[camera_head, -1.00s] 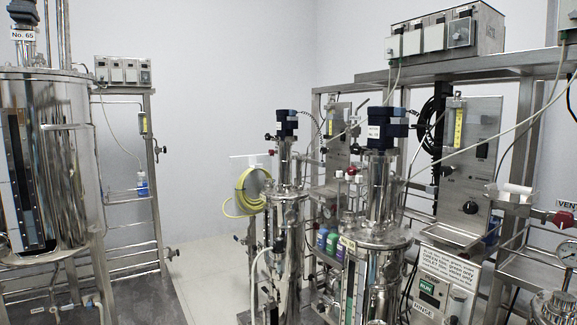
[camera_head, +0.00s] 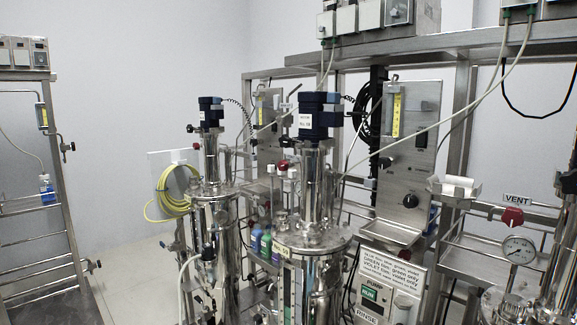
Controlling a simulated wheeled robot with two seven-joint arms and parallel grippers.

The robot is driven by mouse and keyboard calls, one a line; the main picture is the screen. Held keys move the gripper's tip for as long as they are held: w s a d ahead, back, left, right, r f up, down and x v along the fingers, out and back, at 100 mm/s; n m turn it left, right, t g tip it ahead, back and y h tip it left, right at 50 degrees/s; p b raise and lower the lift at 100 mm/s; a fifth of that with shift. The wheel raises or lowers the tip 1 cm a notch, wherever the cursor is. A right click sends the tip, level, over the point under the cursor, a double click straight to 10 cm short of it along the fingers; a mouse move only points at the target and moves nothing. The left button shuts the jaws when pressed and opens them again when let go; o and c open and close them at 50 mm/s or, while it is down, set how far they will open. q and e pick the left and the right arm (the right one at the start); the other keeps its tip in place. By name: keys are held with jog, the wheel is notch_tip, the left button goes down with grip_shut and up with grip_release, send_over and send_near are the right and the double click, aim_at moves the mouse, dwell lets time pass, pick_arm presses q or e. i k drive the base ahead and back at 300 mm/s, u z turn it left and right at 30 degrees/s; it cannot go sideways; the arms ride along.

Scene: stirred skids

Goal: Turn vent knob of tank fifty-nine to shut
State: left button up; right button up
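A red knob (camera_head: 511,217) sits below a green-edged sign (camera_head: 516,200) reading VENT, on pipework at the right. A steel tank (camera_head: 313,240) with a dark blue motor (camera_head: 316,110) on top stands in the middle. The small label on that motor is too small to read for sure. A slimmer steel tank (camera_head: 214,215) with a blue motor stands to its left. Part of another steel vessel (camera_head: 510,305) shows at the lower right edge. Neither of my grippers is in view.
A round gauge (camera_head: 518,249) is below the VENT sign. A steel panel (camera_head: 408,170) with a black knob (camera_head: 410,201) stands behind the middle tank. A pump box (camera_head: 380,290) with a printed notice is in front. Yellow hose (camera_head: 172,192) hangs at the left. Open floor (camera_head: 130,275) lies left.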

aim_at(282, 165)
jog(key=k, duration=0.5)
jog(key=u, duration=1.3)
jog(key=i, duration=1.2)
jog(key=z, duration=2.35)
